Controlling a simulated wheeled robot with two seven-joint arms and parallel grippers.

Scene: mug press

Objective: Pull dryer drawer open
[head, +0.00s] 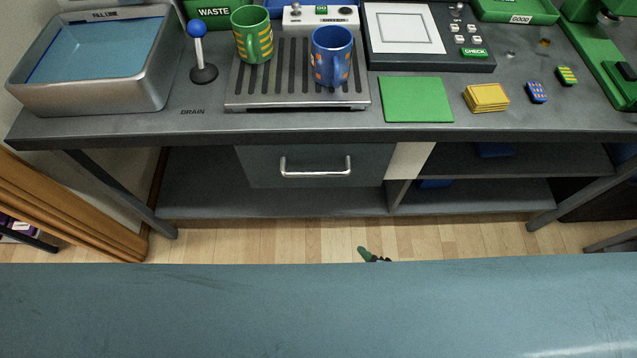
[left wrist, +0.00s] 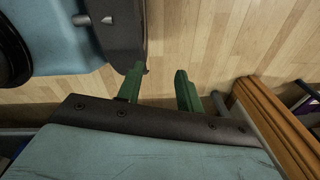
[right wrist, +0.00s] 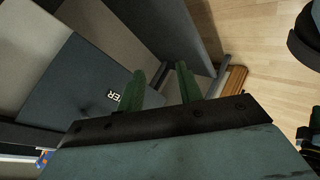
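The dryer drawer (head: 262,171) is a dark grey-blue front under the tabletop, with a silver bar handle (head: 316,170). It looks shut. In the right wrist view a dark panel (right wrist: 62,92) bears a label ending in "ER", partly hidden by a finger. My right gripper (head: 374,256) shows only as a green fingertip below the drawer in the head view, apart from the handle. Its two fingers stand apart and empty in the right wrist view (right wrist: 161,84). My left gripper (left wrist: 158,84) is open and empty over the wooden floor, outside the head view.
A green striped mug (head: 252,36) and a blue spotted mug (head: 332,56) stand on the slatted rack (head: 297,103) above the drawer. A metal basin (head: 95,98) is at left. Open shelves (head: 475,194) lie right of the drawer. A wooden frame (head: 75,215) stands at lower left.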

